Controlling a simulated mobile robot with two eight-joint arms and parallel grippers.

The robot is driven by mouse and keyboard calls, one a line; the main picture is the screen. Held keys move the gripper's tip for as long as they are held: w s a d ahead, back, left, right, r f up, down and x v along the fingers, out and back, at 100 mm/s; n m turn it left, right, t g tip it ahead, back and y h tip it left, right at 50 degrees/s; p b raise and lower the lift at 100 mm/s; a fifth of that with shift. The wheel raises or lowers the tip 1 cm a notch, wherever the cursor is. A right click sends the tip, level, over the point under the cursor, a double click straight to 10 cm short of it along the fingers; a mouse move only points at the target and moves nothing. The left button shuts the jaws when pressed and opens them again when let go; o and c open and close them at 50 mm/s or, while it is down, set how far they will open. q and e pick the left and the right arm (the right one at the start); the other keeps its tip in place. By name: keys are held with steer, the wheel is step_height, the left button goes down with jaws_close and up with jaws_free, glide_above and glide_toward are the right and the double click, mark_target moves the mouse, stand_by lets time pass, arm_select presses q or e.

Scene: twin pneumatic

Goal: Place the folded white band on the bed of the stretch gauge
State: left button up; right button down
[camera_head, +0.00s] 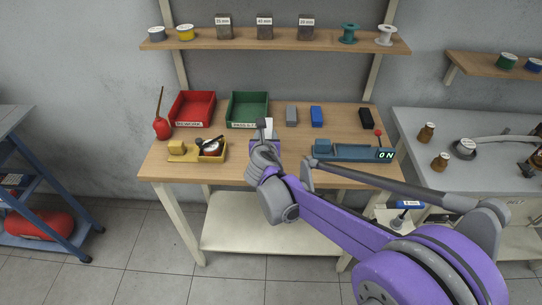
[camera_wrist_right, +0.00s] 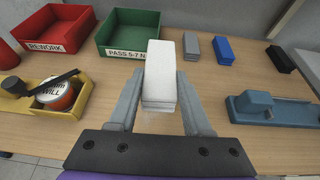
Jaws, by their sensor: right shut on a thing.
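The folded white band (camera_wrist_right: 160,75) is a pale block held between the two fingers of my right gripper (camera_wrist_right: 159,95) in the right wrist view. The band seems to be above the wooden table. The stretch gauge (camera_head: 350,151) is the blue-grey device with an "ON" display at the table's right front. It also shows at the right of the wrist view (camera_wrist_right: 275,110), apart from the band. My left gripper is in neither view.
A red "REWORK" tray (camera_head: 192,108) and a green "PASS" tray (camera_head: 247,109) stand at the back. Grey (camera_head: 291,115), blue (camera_head: 316,116) and black (camera_head: 366,118) blocks lie to their right. A yellow holder (camera_head: 183,151) stands front left. Bare wood lies between gripper and gauge.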

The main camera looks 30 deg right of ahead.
steer(key=shift+s+d+f+h, duration=0.1)
steer(key=shift+d+f+h, duration=0.05)
steer(key=shift+d, duration=0.3)
steer(key=shift+d+f+h, duration=0.1)
steer(key=shift+d+h, duration=0.05)
steer(key=shift+d, duration=0.3)
step_height(320, 180, down, 4)
steer(key=shift+f+b, duration=0.1)
steer(key=shift+b, duration=0.2)
steer(key=shift+f, duration=2.35)
steer(key=shift+f+b, duration=0.1)
steer(key=shift+b, duration=0.25)
steer(key=shift+c, duration=1.7)
jaws_free()
